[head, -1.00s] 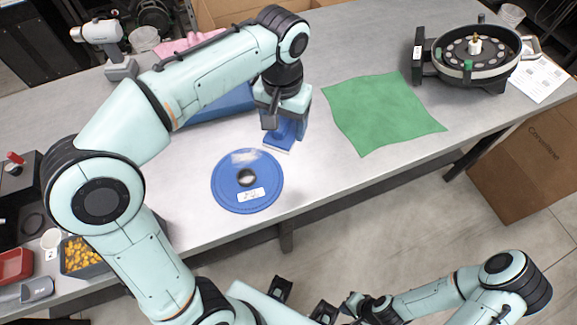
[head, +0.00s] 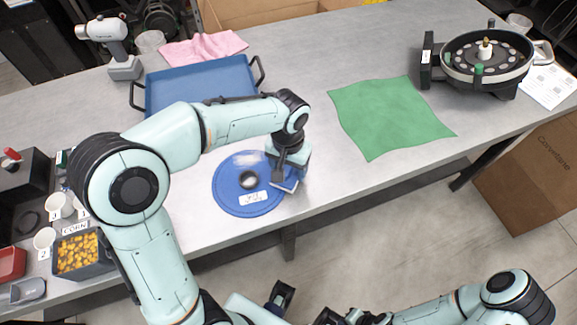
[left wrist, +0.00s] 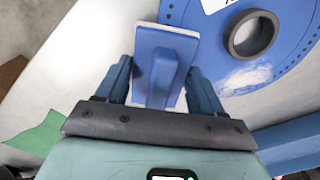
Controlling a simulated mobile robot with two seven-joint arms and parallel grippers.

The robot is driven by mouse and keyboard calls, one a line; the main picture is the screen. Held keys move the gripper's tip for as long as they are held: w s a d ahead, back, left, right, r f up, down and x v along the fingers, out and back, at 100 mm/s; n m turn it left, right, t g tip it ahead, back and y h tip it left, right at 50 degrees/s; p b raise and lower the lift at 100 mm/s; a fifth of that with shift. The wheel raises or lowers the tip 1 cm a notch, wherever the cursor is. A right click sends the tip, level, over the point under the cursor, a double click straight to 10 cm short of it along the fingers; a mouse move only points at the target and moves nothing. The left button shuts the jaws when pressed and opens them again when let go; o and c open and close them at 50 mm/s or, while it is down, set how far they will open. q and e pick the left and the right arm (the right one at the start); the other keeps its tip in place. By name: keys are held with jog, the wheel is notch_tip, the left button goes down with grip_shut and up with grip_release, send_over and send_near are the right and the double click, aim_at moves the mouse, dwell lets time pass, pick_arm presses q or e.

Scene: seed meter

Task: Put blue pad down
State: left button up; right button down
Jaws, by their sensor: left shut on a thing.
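The blue pad (left wrist: 180,39) is a small flat block with a white underside and a raised blue grip. My left gripper (left wrist: 161,70) is shut on that grip, with one finger on each side. In the head view the pad (head: 286,185) shows below my left gripper (head: 287,174), at the right edge of the round blue disc (head: 236,199). The pad overlaps the disc's rim in the picture; I cannot tell whether it touches anything below. My right gripper is partly out of frame at the bottom, and its fingers are unclear.
A blue tray (head: 165,92) lies behind my left arm, with a pink cloth (head: 205,47) beyond. A green cloth (head: 385,115) lies right of the disc. The seed meter (head: 487,62) stands at the far right. A corn bin (head: 78,254) and cups are at left. Bare table lies between disc and green cloth.

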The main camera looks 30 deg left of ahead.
pick_arm(q)
jog(key=shift+f, duration=0.3)
jog(key=o, duration=0.9)
jog(key=shift+o, duration=0.2)
jog(key=shift+r, duration=0.3)
notch_tip(320, 180, up, 12)
jog(key=p, duration=0.2)
